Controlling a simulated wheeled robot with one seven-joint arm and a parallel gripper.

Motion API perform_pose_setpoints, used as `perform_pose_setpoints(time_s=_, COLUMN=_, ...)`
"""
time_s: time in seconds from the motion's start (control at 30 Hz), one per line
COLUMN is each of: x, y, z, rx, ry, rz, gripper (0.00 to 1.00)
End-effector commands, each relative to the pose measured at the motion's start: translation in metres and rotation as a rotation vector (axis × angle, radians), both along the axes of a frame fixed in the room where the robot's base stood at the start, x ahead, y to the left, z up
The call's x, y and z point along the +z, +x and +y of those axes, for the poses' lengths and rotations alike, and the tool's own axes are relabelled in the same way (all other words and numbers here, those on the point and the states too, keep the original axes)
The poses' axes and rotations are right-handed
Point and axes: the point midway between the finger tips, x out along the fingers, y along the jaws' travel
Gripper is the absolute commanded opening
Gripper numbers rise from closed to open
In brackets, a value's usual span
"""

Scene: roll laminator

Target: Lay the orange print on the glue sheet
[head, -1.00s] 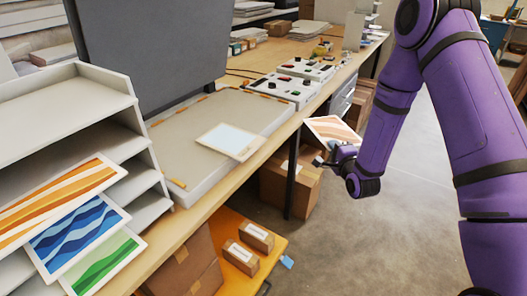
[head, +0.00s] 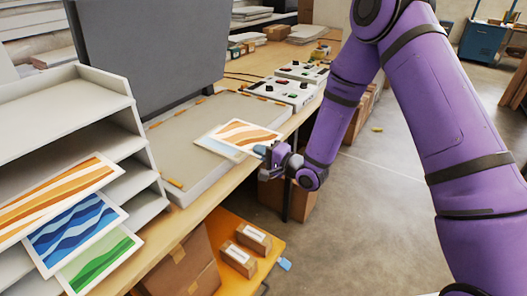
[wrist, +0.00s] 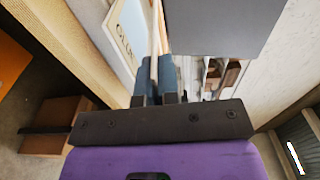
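My gripper (head: 270,158) is shut on the edge of an orange print (head: 243,136) with orange and brown wavy stripes on white. In the head view the print overlaps the pale glue sheet (head: 220,150) and hides much of it. The glue sheet lies on the grey flat bed on the bench. In the wrist view the blue fingertips (wrist: 157,82) pinch the print, seen edge-on as a thin strip (wrist: 155,40). The lettered glue sheet (wrist: 127,28) shows to its left, with a gap between them, so the print appears held above it.
A grey upright panel (head: 145,45) stands behind the bed (head: 182,150). White control boxes (head: 290,90) stand beyond it. A rack (head: 95,90) at left holds orange (head: 55,195), blue (head: 75,230) and green (head: 100,262) prints. Boxes stand below the bench.

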Motion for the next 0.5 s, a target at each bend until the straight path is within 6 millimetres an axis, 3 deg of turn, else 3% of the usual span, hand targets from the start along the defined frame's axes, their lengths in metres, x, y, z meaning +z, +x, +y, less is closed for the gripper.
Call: perform_pose_setpoints(time_s=0.5, x=-0.016, y=0.019, z=0.025, rx=-0.001, ry=0.001, rz=0.0, gripper=0.0)
